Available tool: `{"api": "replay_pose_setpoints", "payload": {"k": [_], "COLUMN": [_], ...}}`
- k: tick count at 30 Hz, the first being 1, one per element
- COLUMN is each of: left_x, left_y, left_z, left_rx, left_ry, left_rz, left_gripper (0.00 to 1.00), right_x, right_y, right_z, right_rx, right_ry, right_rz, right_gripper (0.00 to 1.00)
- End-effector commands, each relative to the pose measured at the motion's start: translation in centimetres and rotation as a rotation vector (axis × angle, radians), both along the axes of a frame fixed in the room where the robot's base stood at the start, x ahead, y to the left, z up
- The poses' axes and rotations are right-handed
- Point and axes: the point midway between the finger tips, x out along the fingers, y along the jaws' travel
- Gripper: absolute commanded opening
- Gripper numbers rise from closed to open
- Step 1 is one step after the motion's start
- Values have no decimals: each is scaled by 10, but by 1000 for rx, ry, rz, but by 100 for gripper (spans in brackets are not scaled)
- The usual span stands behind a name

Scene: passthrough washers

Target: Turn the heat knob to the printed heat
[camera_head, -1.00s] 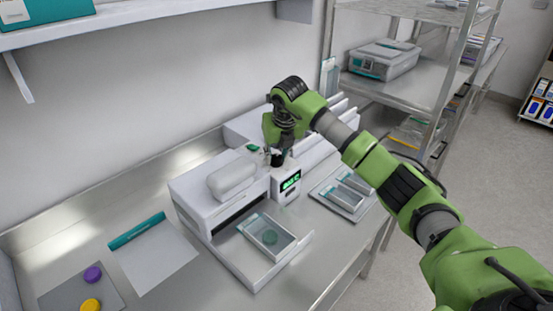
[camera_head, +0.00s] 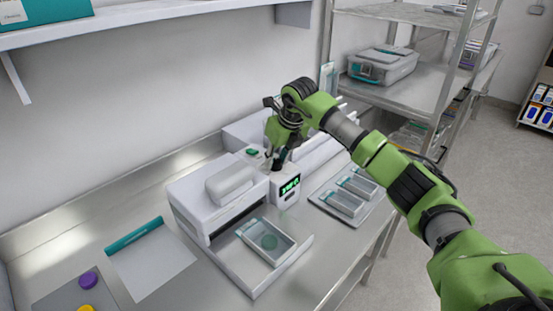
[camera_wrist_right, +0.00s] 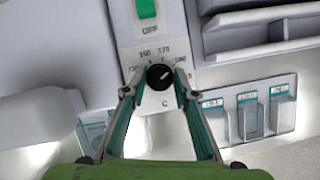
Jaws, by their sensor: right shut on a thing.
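The black heat knob (camera_wrist_right: 160,77) sits on a white panel of the sealer-like machine (camera_head: 186,196), inside a printed ring of numbers. The numbers are small; two above it look like 160 and 170. A faint light mark on the knob seems to lean to the upper right. My right gripper (camera_wrist_right: 159,76) is shut on the knob, with a finger on each side. In the head view the right gripper (camera_head: 277,162) covers the knob from above. A green display (camera_head: 290,186) is lit beside it, its digits too blurred to read. My left gripper is out of view.
A green switch (camera_wrist_right: 146,8) marked OFF sits beyond the knob. A tray (camera_head: 254,290) with a clear-topped pouch (camera_head: 286,248) extends from the machine. A white sheet with a teal edge (camera_head: 134,234) lies left.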

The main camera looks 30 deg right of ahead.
Motion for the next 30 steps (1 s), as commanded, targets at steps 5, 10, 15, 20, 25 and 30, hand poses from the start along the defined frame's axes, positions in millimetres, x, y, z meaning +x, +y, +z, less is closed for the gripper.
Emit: {"api": "replay_pose_setpoints", "payload": {"k": [5, 10, 15, 20, 25, 30], "left_x": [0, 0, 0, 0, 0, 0], "left_y": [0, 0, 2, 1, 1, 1], "left_z": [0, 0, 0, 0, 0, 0], "left_rx": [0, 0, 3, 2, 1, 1], "left_ry": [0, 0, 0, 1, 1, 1], "left_rz": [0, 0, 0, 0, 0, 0], "left_gripper": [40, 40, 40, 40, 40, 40], "right_x": [0, 0, -2, -11, -25, -37], "right_y": [0, 0, 0, -2, -3, -4], "right_z": [1, 0, 6, 31, 65, 94], "right_rx": [0, 0, 0, -1, -1, -1], "right_ry": [-2, -1, -2, -6, -6, -5], "right_rz": [-1, -1, -1, -1, -1, -2], "right_gripper": [43, 43, 43, 43, 43, 43]}}
